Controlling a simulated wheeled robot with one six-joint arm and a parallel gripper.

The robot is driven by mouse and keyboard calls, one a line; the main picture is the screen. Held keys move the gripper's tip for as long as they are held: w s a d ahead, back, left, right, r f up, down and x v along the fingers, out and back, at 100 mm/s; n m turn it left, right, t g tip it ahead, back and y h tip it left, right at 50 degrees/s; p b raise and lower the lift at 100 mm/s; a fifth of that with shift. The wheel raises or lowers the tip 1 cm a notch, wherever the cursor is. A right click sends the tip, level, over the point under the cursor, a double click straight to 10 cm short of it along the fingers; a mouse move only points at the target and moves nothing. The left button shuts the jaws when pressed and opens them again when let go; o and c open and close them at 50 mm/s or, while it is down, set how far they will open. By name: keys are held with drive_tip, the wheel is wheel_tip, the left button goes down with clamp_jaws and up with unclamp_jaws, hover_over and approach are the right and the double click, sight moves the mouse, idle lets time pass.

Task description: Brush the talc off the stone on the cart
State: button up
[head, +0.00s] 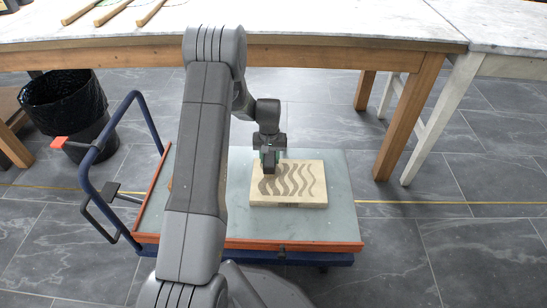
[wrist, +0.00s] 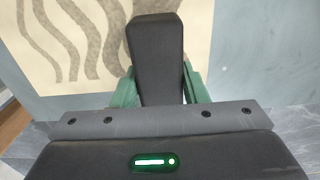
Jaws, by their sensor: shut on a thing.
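The stone (head: 313,182) is a pale cream slab with wavy grey-brown bands, lying flat on the cart (head: 331,220). It also fills the upper left of the wrist view (wrist: 50,72). My gripper (head: 269,152) is over the left part of the stone. Its green fingers (wrist: 160,88) are shut on a dark grey block-shaped brush (wrist: 154,45), which reaches out over the stone near its edge. The brush's underside is hidden, and I cannot tell whether it touches the stone. I cannot tell talc apart from the stone's pale surface.
The cart has a grey-green top, orange-red edging and a blue handle (head: 97,143) at left. A wooden table (head: 300,28) with a pale top stands behind it, with wooden sticks (head: 116,12). A black-lined bin (head: 68,105) is at left. Floor right of the cart is clear.

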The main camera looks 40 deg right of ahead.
drive_tip(key=shift+w+a, duration=1.05)
drive_tip(key=shift+a, duration=0.25)
drive_tip(key=shift+w+a, duration=1.05)
drive_tip(key=shift+a, duration=0.2)
drive_tip(key=shift+w+d, duration=0.6)
drive_tip(key=shift+w, duration=0.05)
drive_tip(key=shift+s+d, duration=2.25)
drive_tip(key=shift+d, duration=0.4)
drive_tip(key=shift+s+d, duration=2.2)
drive_tip(key=shift+d, duration=0.45)
drive_tip(key=shift+s+d, duration=2.25)
drive_tip(key=shift+d, duration=0.4)
drive_tip(key=shift+s+d+r, duration=0.1)
drive_tip(key=shift+s+d, duration=0.95)
drive_tip(key=shift+d, duration=0.2)
drive_tip(key=shift+s+d, duration=1.05)
drive_tip(key=shift+d, duration=0.2)
wheel_tip(320, 180, up, 6)
drive_tip(key=p, duration=0.3)
drive_tip(key=shift+r, duration=0.15)
drive_tip(key=shift+r+p, duration=0.95)
drive_tip(key=shift+r, duration=0.45)
